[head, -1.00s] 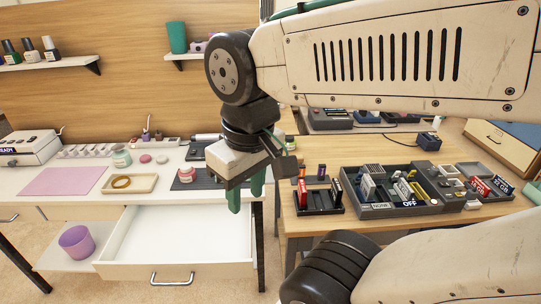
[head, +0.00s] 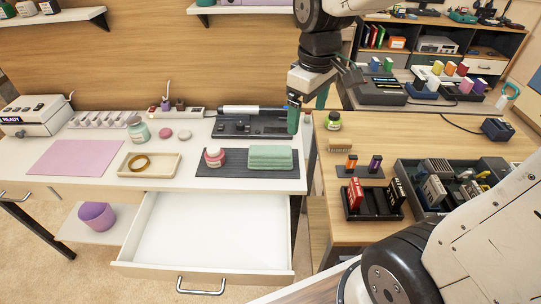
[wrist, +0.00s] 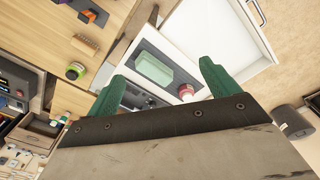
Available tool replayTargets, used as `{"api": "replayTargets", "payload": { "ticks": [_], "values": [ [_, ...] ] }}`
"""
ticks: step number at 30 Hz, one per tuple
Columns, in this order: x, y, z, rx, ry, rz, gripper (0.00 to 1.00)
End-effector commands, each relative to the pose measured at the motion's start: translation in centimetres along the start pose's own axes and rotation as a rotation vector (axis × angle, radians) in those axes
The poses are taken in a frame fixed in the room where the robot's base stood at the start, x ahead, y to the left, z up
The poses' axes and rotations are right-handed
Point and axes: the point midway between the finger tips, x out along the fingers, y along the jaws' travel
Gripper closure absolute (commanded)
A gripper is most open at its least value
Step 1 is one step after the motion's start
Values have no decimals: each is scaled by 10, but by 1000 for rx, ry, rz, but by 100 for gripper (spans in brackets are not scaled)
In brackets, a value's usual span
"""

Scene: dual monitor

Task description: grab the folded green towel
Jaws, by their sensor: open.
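The folded green towel (head: 271,157) lies flat on a dark grey mat (head: 220,168) near the right end of the white desk. My gripper (head: 308,112) is in the air above and to the right of the towel, with green fingers apart and nothing between them. In the wrist view the towel (wrist: 155,68) shows beyond and between the spread fingers of my gripper (wrist: 163,72); they are apart from it.
A pink bottle (head: 214,156) stands on the mat just left of the towel. A black device (head: 245,126) lies behind it. An open white drawer (head: 210,235) juts out below. The wooden table (head: 330,225) at right holds a brush, a small jar and dark trays.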

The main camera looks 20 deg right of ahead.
Motion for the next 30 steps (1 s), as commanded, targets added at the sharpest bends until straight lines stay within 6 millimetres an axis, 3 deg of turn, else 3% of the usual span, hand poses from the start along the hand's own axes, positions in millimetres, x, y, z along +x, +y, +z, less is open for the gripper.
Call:
{"api": "replayTargets", "payload": {
  "ticks": [1, 6, 12, 15, 19, 30],
  "values": [
    [17, 9, -19, -63, -15, -9, 13],
    [74, 33, -76, -288, -30, -24, 13],
    [147, 50, -124, -516, -40, -40, 13],
    [175, 54, -137, -593, -43, -46, 13],
    [195, 57, -146, -651, -43, -49, 13],
    [237, 57, -143, -668, -45, -51, 13]
  ]
}}
